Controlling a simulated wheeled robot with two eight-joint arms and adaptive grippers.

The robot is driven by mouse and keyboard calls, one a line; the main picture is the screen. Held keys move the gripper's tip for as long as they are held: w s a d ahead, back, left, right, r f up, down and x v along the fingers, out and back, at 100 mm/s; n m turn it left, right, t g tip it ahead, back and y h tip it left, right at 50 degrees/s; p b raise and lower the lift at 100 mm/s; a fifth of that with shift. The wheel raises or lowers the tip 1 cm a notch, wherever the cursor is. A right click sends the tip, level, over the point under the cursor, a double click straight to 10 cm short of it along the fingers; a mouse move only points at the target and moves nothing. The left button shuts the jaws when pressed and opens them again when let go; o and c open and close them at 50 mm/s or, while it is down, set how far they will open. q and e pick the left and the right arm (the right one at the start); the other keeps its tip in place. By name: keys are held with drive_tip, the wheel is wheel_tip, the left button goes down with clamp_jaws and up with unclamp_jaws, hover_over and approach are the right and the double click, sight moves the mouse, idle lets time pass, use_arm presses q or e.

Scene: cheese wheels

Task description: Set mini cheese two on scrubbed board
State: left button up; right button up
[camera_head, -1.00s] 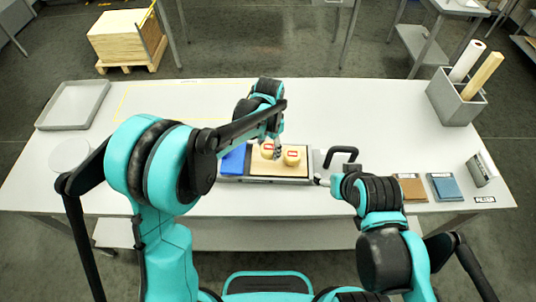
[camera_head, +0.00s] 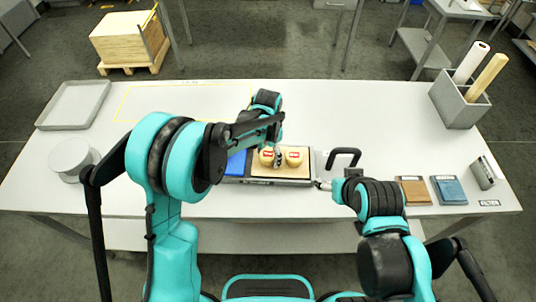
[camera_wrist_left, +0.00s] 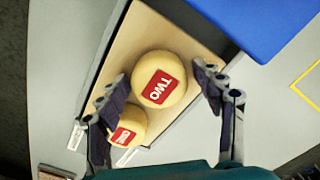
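No readable label names the scrubbed board.
A blue panel (camera_head: 236,163) adjoins the tan board on the left. A black handle (camera_head: 343,156) stands to its right. Brown (camera_head: 415,192) and blue (camera_head: 449,189) squares lie further right. A grey tray (camera_head: 74,104) and round white block (camera_head: 70,156) are left. The yellow-outlined area is clear.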

sight(267, 154)
use_arm(q)
drive_tip(key=shift+r, duration=0.6)
wheel_tip(267, 154, up, 12)
drive_tip(key=p, duration=0.2)
drive_tip(key=shift+f+p, duration=0.25)
drive_tip(key=shift+p, duration=0.15)
drive_tip(key=s+a+r+n+t, duration=0.2)
drive_tip(key=s+a+n+t, duration=0.1)
drive_tip(key=s+a, duration=0.6)
drive_tip(key=s+a+r+n+t, duration=0.3)
drive_tip(key=s+a+n, duration=0.3)
drive_tip(key=s+a, duration=0.2)
drive_tip(key=shift+s+a+n+t, duration=0.35)
drive_tip(key=shift+s+t, duration=0.25)
drive_tip(key=shift+s, duration=0.45)
